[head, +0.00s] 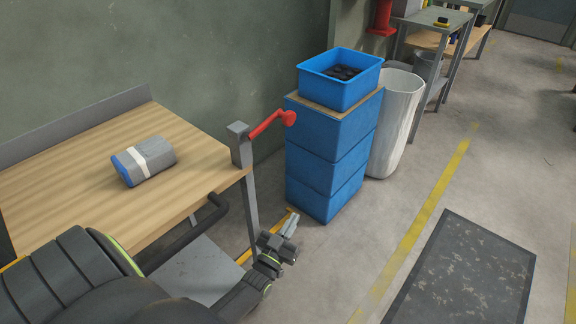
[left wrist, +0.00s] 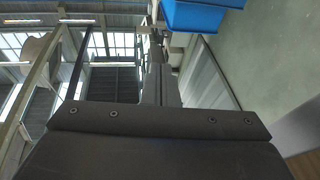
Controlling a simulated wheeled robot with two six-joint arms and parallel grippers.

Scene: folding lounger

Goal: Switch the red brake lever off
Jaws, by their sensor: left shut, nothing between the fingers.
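The red brake lever (head: 270,123) sits on a grey post (head: 240,145) at the right corner of the wooden-topped bench. Its arm slopes up to the right and ends in a round red knob. My left gripper (head: 292,222) is low beside the bench, below the lever and in front of the blue stack, apart from both. It is shut and empty. In the left wrist view the gripper body (left wrist: 155,85) fills the middle, and the lever does not show there. My right gripper is in neither view.
A grey and blue bundle (head: 144,161) lies on the bench top (head: 75,165). Stacked blue boxes (head: 325,155) with an open blue bin (head: 340,90) stand right of the lever. A white bin (head: 395,125) is behind them. The floor is free to the right, with a dark mat (head: 465,275).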

